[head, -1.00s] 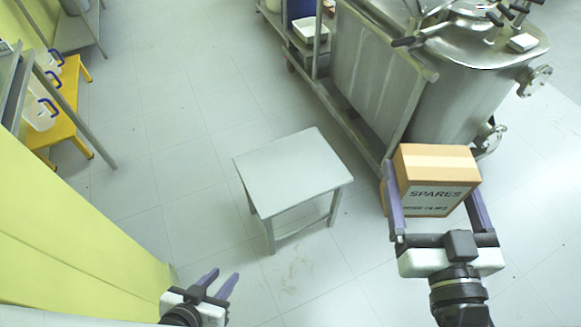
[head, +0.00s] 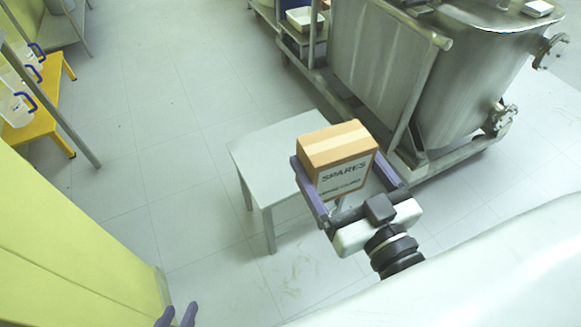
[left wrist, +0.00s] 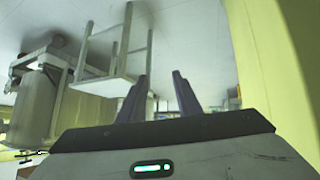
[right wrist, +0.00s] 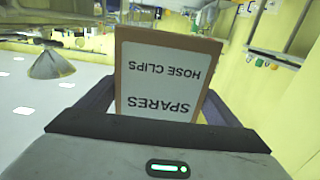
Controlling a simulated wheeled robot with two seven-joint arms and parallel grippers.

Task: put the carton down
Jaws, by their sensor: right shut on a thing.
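The carton (head: 338,160) is a brown box with a paler tape band and a label reading SPARES. My right gripper (head: 343,188) is shut on it, a finger on each side. In the head view the carton covers the right part of a small grey table (head: 262,150); I cannot tell the gap between them. In the right wrist view the carton's label (right wrist: 165,80) appears upside down, reading SPARES, HOSE CLIPS. My left gripper (head: 178,315) is at the bottom edge, empty, its fingers apart; they also show in the left wrist view (left wrist: 158,98).
A steel vessel on a wheeled frame (head: 385,80) stands behind and right of the table. A yellow wall or panel (head: 70,230) is at the left. A yellow bench with clear jugs (head: 45,120) stands at the far left. Floor is free left of the table.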

